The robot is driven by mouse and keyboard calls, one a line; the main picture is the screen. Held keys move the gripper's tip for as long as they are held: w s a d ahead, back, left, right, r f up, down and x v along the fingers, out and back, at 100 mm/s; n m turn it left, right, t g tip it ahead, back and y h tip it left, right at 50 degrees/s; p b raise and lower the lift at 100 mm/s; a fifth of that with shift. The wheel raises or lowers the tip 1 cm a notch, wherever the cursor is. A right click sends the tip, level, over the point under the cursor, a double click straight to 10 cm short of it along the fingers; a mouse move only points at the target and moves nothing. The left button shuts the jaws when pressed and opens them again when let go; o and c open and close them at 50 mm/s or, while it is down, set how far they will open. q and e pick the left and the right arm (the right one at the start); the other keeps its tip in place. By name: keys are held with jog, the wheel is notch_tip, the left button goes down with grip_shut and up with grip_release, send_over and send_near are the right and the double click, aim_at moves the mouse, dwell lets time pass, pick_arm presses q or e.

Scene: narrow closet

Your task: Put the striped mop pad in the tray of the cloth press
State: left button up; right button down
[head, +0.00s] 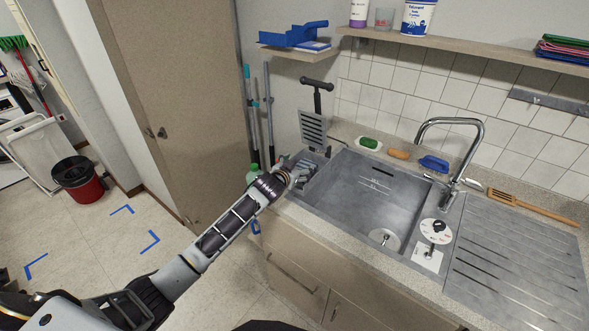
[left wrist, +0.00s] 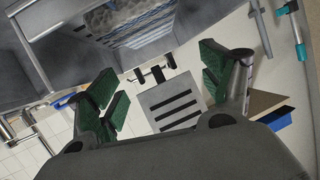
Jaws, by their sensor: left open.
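The cloth press stands at the left end of the sink, with an upright grey slotted plate (head: 313,128) and a black handle. The plate also shows in the left wrist view (left wrist: 172,103). Its grey tray (head: 318,180) is low in front of the plate. The striped mop pad (left wrist: 132,27), grey with blue and pale stripes, appears to lie inside the tray; in the head view it is small and partly hidden. My left gripper (head: 293,175) is at the tray's near left side. Its green-padded fingers (left wrist: 160,84) are apart, with nothing between them. My right gripper is out of view.
The sink basin (head: 365,195) is right of the press, with a tall tap (head: 470,150) behind. A sponge, brushes and a wooden spatula (head: 532,207) lie along the counter. A shelf holds a blue item (head: 296,36) above.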

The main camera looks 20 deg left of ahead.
pick_arm(q)
jog(key=shift+s+r, duration=0.15)
jog(key=v, duration=1.1)
jog(key=shift+s+b, duration=0.3)
jog(key=shift+s, duration=0.05)
jog(key=shift+r, duration=0.1)
dwell(1.0)
jog(key=shift+c, duration=0.5)
dwell(1.3)
